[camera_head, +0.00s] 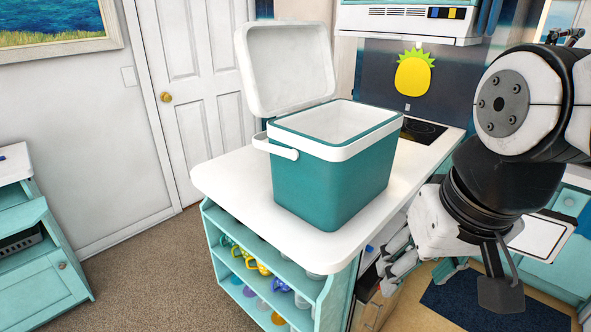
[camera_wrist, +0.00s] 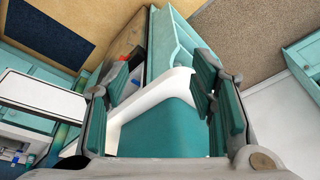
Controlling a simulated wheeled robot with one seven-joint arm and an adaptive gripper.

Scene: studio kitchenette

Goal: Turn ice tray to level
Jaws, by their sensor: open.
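I see no ice tray in either view. A teal cooler (camera_head: 325,180) with a white rim stands upright on the white counter (camera_head: 235,180). Its white lid (camera_head: 288,68) is open and tilted back. The part of the interior that shows looks empty; its bottom is hidden. My gripper (camera_head: 500,285) is to the right of the cooler, beyond the counter edge and apart from it, pointing down. In the wrist view my gripper (camera_wrist: 163,88) has its fingers spread with nothing held. A teal surface, probably the cooler's side (camera_wrist: 160,130), shows behind the fingers.
Shelves under the counter hold several coloured mugs (camera_head: 258,268). A dark cooktop (camera_head: 422,130) is behind the cooler. A teal cabinet (camera_head: 45,265) stands at the far left. A dark blue mat (camera_head: 470,305) lies on the floor at right. Carpet (camera_head: 150,285) left of the counter is clear.

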